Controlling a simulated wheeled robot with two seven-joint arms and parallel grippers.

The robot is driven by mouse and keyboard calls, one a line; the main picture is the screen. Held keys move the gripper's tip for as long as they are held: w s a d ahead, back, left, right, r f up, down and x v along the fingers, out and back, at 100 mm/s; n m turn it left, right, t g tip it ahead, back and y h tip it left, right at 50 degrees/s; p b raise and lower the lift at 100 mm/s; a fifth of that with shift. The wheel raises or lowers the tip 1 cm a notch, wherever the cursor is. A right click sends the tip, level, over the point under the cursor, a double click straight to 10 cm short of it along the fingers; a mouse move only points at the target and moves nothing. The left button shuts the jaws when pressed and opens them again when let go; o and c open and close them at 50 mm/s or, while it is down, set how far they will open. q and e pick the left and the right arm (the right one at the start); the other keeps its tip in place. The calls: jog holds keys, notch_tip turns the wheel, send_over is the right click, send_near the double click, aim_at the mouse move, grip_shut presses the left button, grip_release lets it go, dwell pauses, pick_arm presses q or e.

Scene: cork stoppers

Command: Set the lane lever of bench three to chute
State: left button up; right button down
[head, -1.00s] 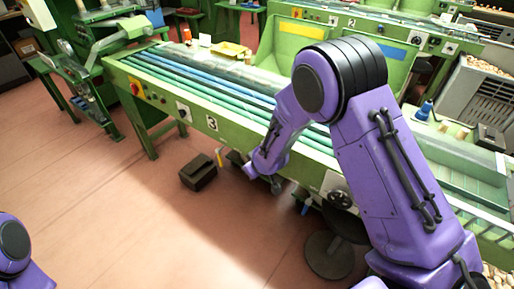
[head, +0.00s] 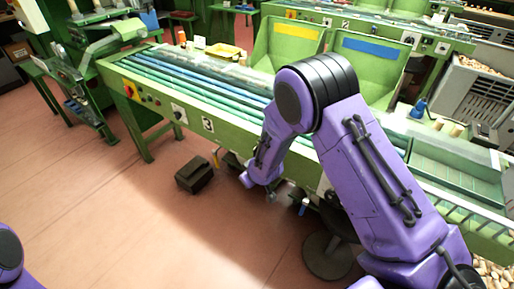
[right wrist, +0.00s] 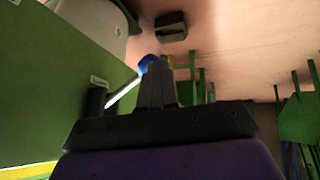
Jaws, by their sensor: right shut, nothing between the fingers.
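Bench three carries a white "3" plate (head: 207,125) on its green front rail (head: 235,138). A lever with a pale rod and a blue tip (right wrist: 150,62) sticks out from a dark mount on the green bench side in the right wrist view. A blue piece (head: 304,206) also shows below the rail in the head view. My right gripper (right wrist: 157,70) is shut and empty, its fingertips close beside the blue tip; I cannot tell whether they touch. In the head view this gripper (head: 273,195) is small, under the rail. My left gripper is out of view.
A yellow-tipped piece (head: 216,157) hangs below the rail further left. A dark box (head: 194,174) lies on the floor. A round stool (head: 330,255) stands below my right arm.

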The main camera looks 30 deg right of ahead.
jog(key=shift+s+f, duration=0.1)
jog(key=s+a+r+p, duration=0.2)
jog(key=s+a+r, duration=0.2)
jog(key=s+r, duration=0.4)
jog(key=shift+s, duration=0.9)
jog(key=shift+a+r, duration=0.1)
